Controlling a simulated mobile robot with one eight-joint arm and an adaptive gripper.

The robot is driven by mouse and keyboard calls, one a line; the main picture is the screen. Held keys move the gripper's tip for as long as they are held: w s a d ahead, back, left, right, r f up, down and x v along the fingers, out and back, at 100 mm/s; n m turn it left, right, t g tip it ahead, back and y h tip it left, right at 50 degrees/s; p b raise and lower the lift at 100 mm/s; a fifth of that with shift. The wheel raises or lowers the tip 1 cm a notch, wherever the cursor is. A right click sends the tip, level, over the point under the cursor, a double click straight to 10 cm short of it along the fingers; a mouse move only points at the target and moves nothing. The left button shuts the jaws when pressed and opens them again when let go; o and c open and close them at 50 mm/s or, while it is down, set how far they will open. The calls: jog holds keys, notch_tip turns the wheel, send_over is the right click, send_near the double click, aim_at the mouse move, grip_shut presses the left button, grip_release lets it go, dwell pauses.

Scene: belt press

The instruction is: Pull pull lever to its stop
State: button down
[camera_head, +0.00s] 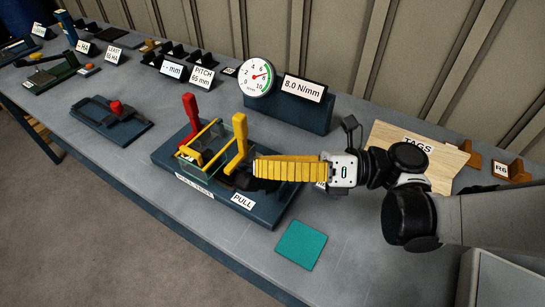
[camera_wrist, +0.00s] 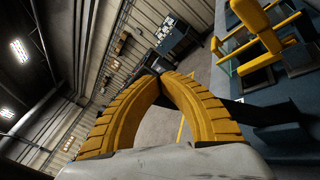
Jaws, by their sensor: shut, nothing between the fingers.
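The belt press fixture (camera_head: 168,158) sits on the grey table with a red upright lever (camera_head: 191,112) and a yellow lever (camera_head: 237,142). The yellow lever stands beside the "PULL" label (camera_head: 243,201) and leans slightly. My gripper (camera_head: 256,168) has yellow ribbed fingers and lies roughly level just right of the yellow lever's lower part. Whether it touches the lever cannot be told. In the wrist view the fingertips (camera_wrist: 160,74) meet with nothing between them. The yellow lever (camera_wrist: 258,24) shows at the upper right there, outside the fingers.
A dial gauge (camera_head: 256,77) and an "8.0 N/mm" sign (camera_head: 303,88) stand behind the fixture. A teal square (camera_head: 301,244) lies in front. A wooden "TAGS" board (camera_head: 432,165) is behind my arm. Another fixture with a red knob (camera_head: 116,107) stands left. The table's front edge is clear.

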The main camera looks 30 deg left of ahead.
aim_at(271, 180)
jog(key=shift+w+r, duration=0.25)
jog(key=shift+w, duration=0.15)
jog(key=shift+w+d+r+p, duration=0.1)
jog(key=shift+w+r+p, duration=0.15)
jog(key=shift+w, duration=0.3)
jog(key=shift+w+d+r+p, duration=0.1)
jog(key=shift+w+r, duration=0.1)
jog(key=shift+w, duration=0.45)
jog(key=shift+w+r, duration=0.25)
jog(key=shift+w, duration=0.85)
